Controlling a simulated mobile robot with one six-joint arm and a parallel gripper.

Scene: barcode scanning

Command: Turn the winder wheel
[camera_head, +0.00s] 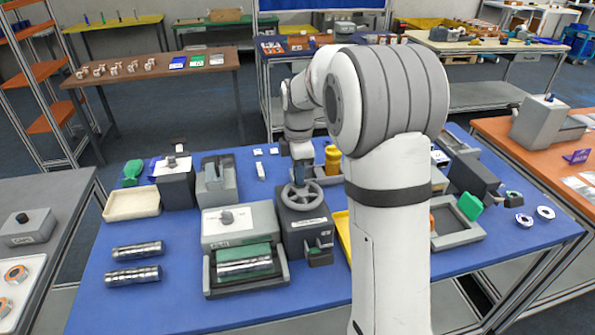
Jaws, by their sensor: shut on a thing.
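The winder wheel (313,196) is a grey spoked handwheel lying flat on top of a dark box-shaped winder (308,230) in the middle of the blue table. My gripper (299,181) points down onto the wheel from above and is shut on it near the rim's far left side. The fingertips are small in this view, and the exact grip point is partly hidden. My white arm stands in front and covers the area right of the winder.
On the blue table (190,295), a grey machine with a green bed (243,252) stands close left of the winder. Metal cylinders (134,276) lie farther left. A yellow cylinder (333,160) stands behind the winder. A yellow tray (343,232) is partly hidden by my arm.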

